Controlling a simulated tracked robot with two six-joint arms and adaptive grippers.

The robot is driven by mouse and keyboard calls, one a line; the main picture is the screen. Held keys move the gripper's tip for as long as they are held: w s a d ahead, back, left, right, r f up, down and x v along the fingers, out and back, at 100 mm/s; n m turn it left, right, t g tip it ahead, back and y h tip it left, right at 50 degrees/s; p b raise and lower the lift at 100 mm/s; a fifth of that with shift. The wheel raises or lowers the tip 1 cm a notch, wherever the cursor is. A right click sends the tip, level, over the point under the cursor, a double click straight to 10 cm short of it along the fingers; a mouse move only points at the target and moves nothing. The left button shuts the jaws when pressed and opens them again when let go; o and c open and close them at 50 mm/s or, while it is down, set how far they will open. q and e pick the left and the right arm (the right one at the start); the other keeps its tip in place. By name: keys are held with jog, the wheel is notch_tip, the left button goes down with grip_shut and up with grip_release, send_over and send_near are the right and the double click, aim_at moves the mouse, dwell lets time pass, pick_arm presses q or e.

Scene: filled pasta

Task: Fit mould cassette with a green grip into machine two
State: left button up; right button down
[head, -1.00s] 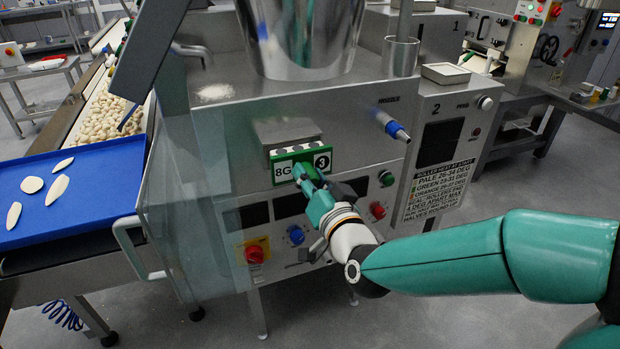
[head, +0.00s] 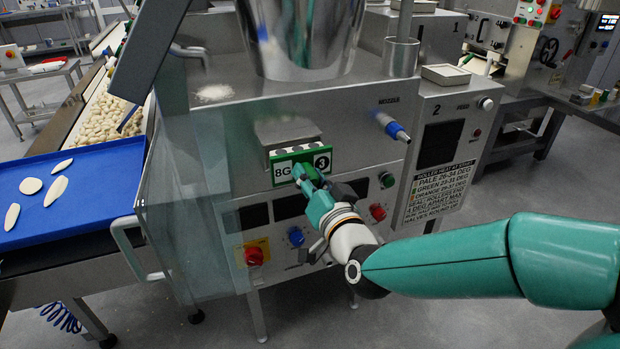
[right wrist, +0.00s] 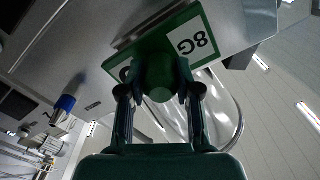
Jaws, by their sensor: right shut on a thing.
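The mould cassette with a green grip (head: 283,172) sits at the slot in the front of machine two (head: 360,118). Its green front plate carries the labels 8G and 3, and a row of round moulds shows along its top. My right gripper (head: 305,174) is shut on the grip at the front plate. The right wrist view shows both fingers on either side of the round green grip (right wrist: 158,78), with the plate (right wrist: 185,45) close to the machine's steel face. How deep the cassette sits is hidden. My left gripper is not in view.
A clear guard (head: 195,215) with a handle stands open at the machine's left. A blue nozzle (head: 392,126) juts out above right of the slot. Knobs and buttons, including a red one (head: 254,256), lie below. A blue tray (head: 85,185) is at far left.

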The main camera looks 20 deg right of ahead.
jog(key=shift+w+r+b, duration=0.1)
jog(key=shift+w+b, duration=0.25)
jog(key=shift+w, duration=1.8)
jog(key=shift+b, duration=0.3)
dwell(1.0)
jog(key=c, duration=1.1)
grip_release()
jog(key=o, duration=0.4)
jog(key=shift+o, duration=1.1)
